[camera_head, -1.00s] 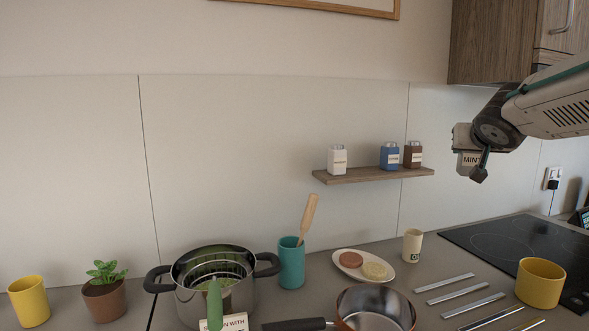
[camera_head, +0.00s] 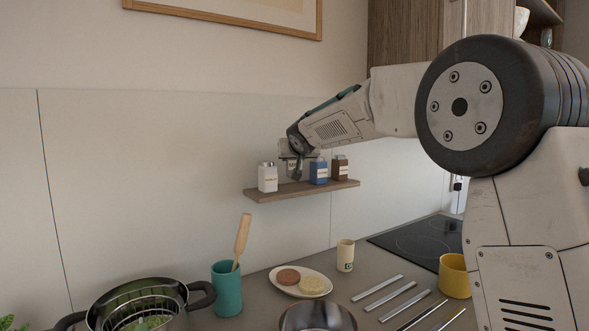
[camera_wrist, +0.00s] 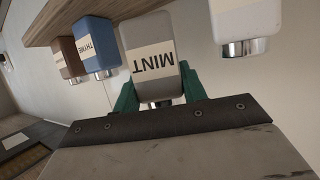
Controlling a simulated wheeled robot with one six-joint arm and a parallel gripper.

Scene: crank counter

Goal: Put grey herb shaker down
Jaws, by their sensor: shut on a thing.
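My gripper (camera_head: 297,165) is shut on the grey herb shaker, labelled MINT (camera_wrist: 152,68), with green fingers on both sides of it. The wrist view shows it upside down, cap toward my gripper. In the head view my gripper mostly hides the shaker at the wooden shelf (camera_head: 302,191), in the gap between the white shaker (camera_head: 268,177) and the blue shaker (camera_head: 319,172). Its base is close to the shelf; I cannot tell whether it touches. A brown shaker (camera_head: 340,168) stands right of the blue one.
In the wrist view the blue THYME shaker (camera_wrist: 97,45) is close beside the grey one; the white shaker (camera_wrist: 245,20) is farther off.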

